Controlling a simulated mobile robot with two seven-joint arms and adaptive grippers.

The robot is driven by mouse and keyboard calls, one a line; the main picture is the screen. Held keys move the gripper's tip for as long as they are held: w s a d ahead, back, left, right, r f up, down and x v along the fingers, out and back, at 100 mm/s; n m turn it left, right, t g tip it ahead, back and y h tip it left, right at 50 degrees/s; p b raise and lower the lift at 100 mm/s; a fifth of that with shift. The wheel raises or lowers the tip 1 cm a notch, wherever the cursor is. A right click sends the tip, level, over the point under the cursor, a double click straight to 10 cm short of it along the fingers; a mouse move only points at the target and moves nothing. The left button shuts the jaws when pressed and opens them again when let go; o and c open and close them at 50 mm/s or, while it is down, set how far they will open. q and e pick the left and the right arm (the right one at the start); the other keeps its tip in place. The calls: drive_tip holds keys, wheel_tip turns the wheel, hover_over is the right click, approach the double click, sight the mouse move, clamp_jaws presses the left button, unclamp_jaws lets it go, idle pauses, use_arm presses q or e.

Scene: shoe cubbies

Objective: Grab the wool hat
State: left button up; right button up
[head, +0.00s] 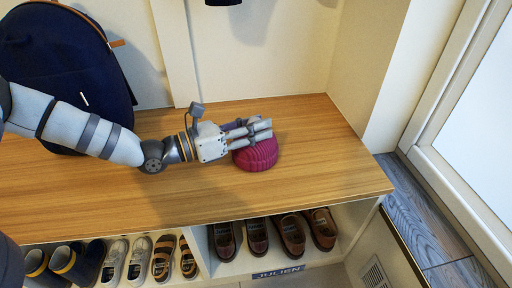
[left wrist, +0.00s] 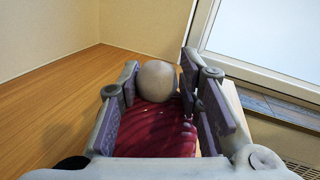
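The wool hat (head: 257,156) is a ribbed magenta knit cap sitting on the wooden bench top. In the left wrist view the hat (left wrist: 157,130) lies between the fingers, with its pale round pompom (left wrist: 156,80) beyond. My left gripper (head: 259,130) reaches in from the left, over the hat's upper part, and hides some of it. In the left wrist view the left gripper's fingers (left wrist: 163,100) are spread on both sides of the hat. Whether the finger pads touch the wool is unclear. My right gripper is not in view.
A navy backpack (head: 62,60) leans on the back wall at the left. The wooden bench (head: 190,205) is clear around the hat. Several pairs of shoes (head: 290,235) stand in cubbies below its front edge. A side wall (head: 378,80) rises at the right.

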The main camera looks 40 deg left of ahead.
use_arm(q)
drive_tip(key=shift+f, duration=0.1)
clamp_jaws()
